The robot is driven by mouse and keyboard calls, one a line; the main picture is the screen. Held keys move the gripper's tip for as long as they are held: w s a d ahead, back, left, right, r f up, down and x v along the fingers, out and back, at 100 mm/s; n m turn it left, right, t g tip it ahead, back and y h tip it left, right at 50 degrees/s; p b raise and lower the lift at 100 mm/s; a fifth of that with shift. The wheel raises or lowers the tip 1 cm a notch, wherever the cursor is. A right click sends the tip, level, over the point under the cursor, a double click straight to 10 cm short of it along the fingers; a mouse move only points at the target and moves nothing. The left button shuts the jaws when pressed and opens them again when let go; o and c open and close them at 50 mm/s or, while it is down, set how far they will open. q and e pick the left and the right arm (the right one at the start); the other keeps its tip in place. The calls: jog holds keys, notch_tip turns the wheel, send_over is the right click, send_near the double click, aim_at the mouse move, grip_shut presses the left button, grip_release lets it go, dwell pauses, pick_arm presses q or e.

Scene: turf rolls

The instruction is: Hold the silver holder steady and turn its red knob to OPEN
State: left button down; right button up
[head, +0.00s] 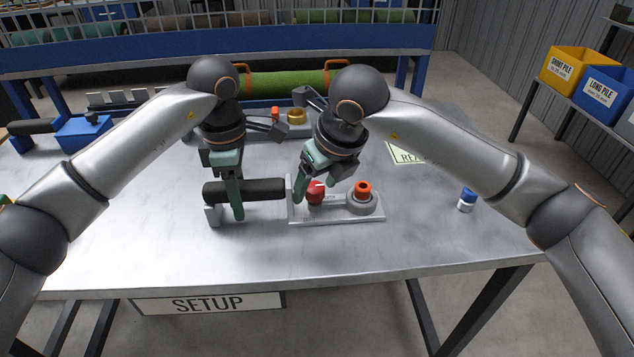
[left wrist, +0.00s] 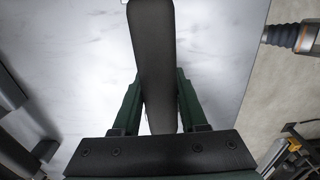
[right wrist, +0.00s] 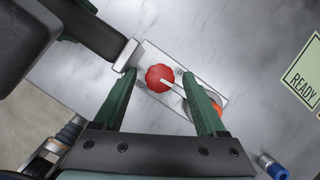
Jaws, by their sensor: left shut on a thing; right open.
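The silver holder (head: 337,218) lies on the table with a red knob (head: 316,192) and an orange-topped round fitting (head: 362,192) on it. A black bar (head: 262,190) runs left from the holder's upright plate. My left gripper (head: 237,204) is shut on the black bar, which shows between its fingers in the left wrist view (left wrist: 152,60). My right gripper (head: 316,184) is open above the red knob. In the right wrist view the knob (right wrist: 160,78) with its white pointer line sits between and beyond the fingers, apparently untouched.
A blue-capped small bottle (head: 467,199) stands to the right on the table. A READY card (head: 405,153) lies behind. A green turf roll (head: 284,84) and a tray with a brass ring (head: 297,116) are at the back. The front table surface is clear.

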jog(key=shift+c, duration=0.4)
grip_shut()
jog(key=shift+d+n+g+y, duration=0.1)
jog(key=shift+n+g+y, duration=0.4)
jog(key=shift+n, duration=1.1)
jog(key=shift+o, duration=0.4)
grip_release()
